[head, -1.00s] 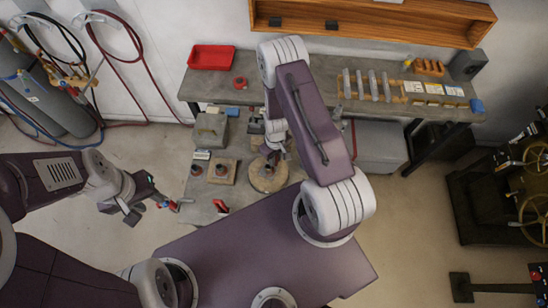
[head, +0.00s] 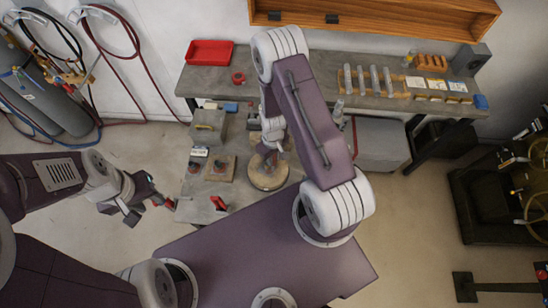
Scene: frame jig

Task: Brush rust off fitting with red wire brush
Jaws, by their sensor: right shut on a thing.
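My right gripper (head: 270,157) hangs just above a round wooden disc (head: 266,178) on the low bench. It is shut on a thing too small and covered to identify. My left gripper (head: 143,208) is at the bench's left side with its fingers apart, and nothing shows between them. A red piece (head: 168,203) shows just right of its fingertips; I cannot tell whether it is the wire brush. A dark round fitting (head: 220,165) sits on a square wooden board (head: 214,176) left of the disc. I cannot make out rust at this size.
A red clamp-like piece (head: 219,202) stands at the bench front. A grey box (head: 207,126) stands behind the boards. My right forearm hides part of the bench.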

